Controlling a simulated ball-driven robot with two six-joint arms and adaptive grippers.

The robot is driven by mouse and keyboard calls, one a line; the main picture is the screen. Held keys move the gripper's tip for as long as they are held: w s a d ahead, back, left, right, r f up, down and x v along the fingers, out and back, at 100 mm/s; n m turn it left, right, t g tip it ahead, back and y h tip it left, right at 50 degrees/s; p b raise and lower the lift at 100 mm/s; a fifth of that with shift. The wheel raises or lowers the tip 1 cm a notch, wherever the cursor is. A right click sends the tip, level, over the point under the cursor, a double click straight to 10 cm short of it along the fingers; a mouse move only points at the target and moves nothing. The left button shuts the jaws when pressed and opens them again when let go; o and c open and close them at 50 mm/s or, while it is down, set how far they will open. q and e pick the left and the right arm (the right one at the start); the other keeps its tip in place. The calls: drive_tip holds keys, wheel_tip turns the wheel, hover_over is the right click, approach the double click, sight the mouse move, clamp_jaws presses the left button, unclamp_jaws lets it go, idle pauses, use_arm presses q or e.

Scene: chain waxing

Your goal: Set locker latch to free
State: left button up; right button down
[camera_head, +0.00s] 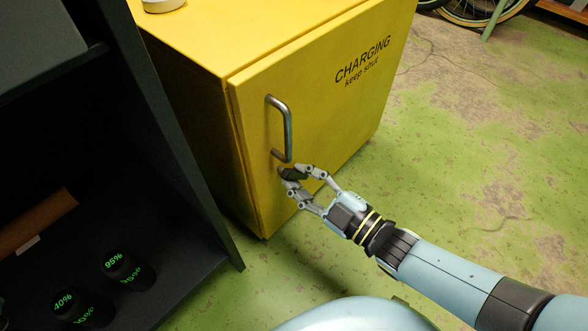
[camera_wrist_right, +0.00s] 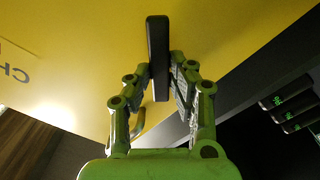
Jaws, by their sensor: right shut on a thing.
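The yellow locker (camera_head: 345,115) stands in the middle of the head view, its door shut and marked "CHARGING keep shut". A small dark latch (camera_head: 291,173) sits on the door just below the handle, partly hidden by my fingers. My right gripper (camera_head: 294,178) reaches it from the lower right and is shut on it. In the right wrist view the latch (camera_wrist_right: 158,48) is a long black bar standing up and down between the fingers, in front of the yellow door. My left gripper is not in view.
A grey metal handle (camera_head: 287,128) stands out from the door above the latch. A dark shelf (camera_head: 160,150) stands at the left, with batteries (camera_head: 118,264) reading 95% and 40%. A bicycle wheel (camera_head: 480,8) is at the back. The green floor (camera_head: 470,170) at the right is clear.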

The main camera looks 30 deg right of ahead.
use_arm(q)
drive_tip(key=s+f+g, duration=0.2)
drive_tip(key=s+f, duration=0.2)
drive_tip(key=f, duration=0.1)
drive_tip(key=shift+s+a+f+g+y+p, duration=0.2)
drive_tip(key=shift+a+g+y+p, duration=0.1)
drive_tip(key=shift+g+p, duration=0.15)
use_arm(e)
drive_tip(key=n, duration=0.3)
drive_tip(key=r+n, duration=0.1)
drive_tip(key=n, duration=0.2)
drive_tip(key=d+r+n, duration=0.1)
drive_tip(key=n, duration=0.2)
drive_tip(key=shift+w+n, duration=0.15)
drive_tip(key=shift+n, duration=0.15)
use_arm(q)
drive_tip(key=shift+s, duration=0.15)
use_arm(e)
drive_tip(key=c, duration=1.3)
unclamp_jaws()
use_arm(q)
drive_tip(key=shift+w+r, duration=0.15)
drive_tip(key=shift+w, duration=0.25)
use_arm(e)
drive_tip(key=shift+o, duration=0.5)
drive_tip(key=shift+r, duration=0.1)
